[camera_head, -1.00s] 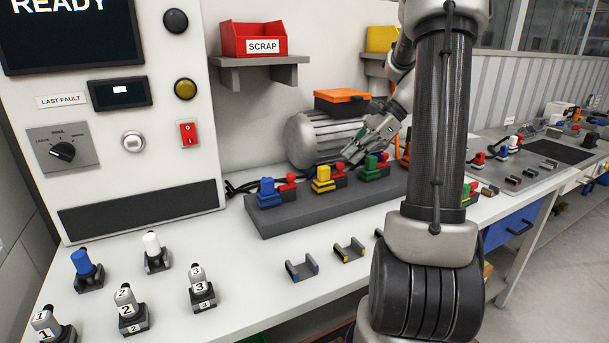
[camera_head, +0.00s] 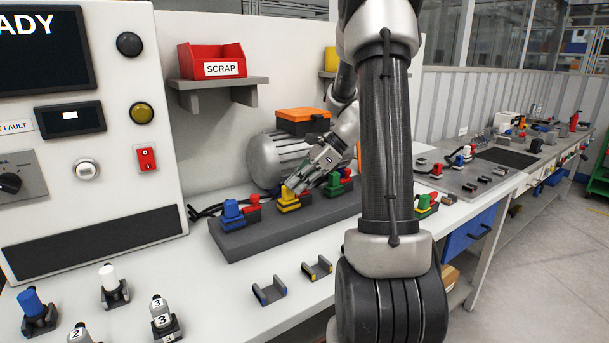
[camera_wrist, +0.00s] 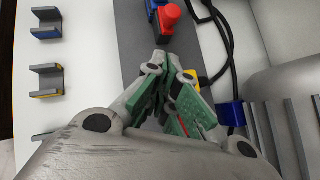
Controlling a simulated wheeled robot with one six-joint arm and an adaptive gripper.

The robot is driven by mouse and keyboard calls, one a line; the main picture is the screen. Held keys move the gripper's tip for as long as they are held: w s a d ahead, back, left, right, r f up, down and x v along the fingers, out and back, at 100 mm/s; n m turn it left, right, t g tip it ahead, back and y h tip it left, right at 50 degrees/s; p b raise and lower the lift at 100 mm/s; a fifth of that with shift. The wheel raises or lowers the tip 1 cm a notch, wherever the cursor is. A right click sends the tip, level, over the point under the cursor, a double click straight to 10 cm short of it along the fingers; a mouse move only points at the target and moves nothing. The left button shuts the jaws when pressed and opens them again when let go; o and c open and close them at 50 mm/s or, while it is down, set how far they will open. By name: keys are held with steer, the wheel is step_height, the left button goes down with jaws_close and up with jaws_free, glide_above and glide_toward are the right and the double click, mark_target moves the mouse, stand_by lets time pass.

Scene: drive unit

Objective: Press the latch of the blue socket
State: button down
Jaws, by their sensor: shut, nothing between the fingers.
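The blue socket (camera_head: 233,213) stands at the left end of a grey block on the bench, with a red latch (camera_head: 252,201) at its right. In the wrist view the blue socket (camera_wrist: 154,8) shows at the top edge, partly cut off, with its round red latch (camera_wrist: 170,14) beside it. My gripper (camera_head: 294,187) is shut and empty. It is above and beside the yellow socket (camera_head: 287,203), to the right of the blue one. In the wrist view my fingertips (camera_wrist: 168,62) point toward the red latch, with a gap between. The yellow socket is mostly hidden there.
A green socket (camera_head: 337,187) stands farther right on the grey block (camera_head: 262,235). A grey motor (camera_head: 265,160) and black cables (camera_head: 205,211) lie behind. Open clips (camera_head: 270,292) and labelled plugs (camera_head: 163,318) stand on the front of the bench.

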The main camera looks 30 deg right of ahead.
mark_target(259, 205)
steer(key=x, duration=0.3)
steer(key=shift+w+a+f, duration=0.1)
steer(key=shift+a+f, duration=0.2)
steer(key=shift+w+a, duration=0.25)
steer(key=shift+a, duration=0.35)
steer(key=shift+w+a, duration=0.25)
steer(key=shift+a, duration=0.35)
steer(key=shift+w+a, duration=0.3)
steer(key=shift+a, duration=0.35)
steer(key=shift+a, duration=0.9)
